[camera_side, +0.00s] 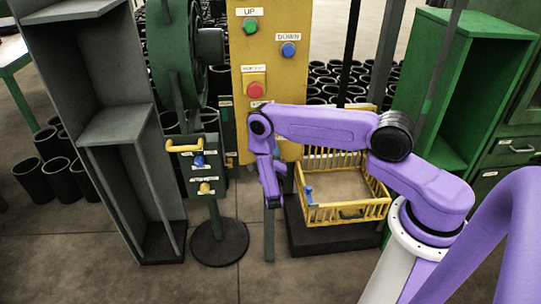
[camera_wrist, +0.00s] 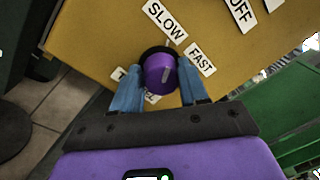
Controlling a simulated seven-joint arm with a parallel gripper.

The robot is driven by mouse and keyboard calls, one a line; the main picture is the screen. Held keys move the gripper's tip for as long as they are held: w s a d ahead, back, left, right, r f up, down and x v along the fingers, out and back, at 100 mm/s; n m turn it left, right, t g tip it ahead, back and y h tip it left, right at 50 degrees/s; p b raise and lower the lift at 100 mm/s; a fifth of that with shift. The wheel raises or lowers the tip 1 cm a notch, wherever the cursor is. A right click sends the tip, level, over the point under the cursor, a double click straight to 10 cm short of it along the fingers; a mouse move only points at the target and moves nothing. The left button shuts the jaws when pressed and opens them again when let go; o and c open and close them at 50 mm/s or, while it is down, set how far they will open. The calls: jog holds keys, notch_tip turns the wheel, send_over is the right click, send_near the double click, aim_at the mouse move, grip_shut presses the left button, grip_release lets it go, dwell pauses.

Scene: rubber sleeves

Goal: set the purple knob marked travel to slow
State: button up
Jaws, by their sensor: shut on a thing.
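The purple knob (camera_wrist: 160,74) sits on a yellow panel (camera_wrist: 105,30) in the wrist view. A short pale mark shows on its face, but I cannot tell surely which label it points to. The SLOW label (camera_wrist: 165,20) is above the knob, and the FAST label (camera_wrist: 201,59) is to its right. The label below is mostly hidden. My gripper (camera_wrist: 160,66) is shut on the knob, with one blue finger at each side. In the side view my purple arm stands in front of the yellow panel (camera_side: 297,62) and hides the knob.
Above are a green UP button (camera_side: 250,26), a blue DOWN button (camera_side: 288,50) and a red button (camera_side: 256,90). A yellow basket (camera_side: 375,211) stands at the panel's foot. A pedestal with levers (camera_side: 204,180) stands left.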

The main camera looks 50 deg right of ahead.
jog(key=shift+n, duration=0.3)
jog(key=o, duration=1.1)
jog(key=shift+c, duration=0.2)
jog(key=shift+s+a, duration=0.1)
jog(key=v, duration=1.7)
jog(key=shift+s+a, duration=0.1)
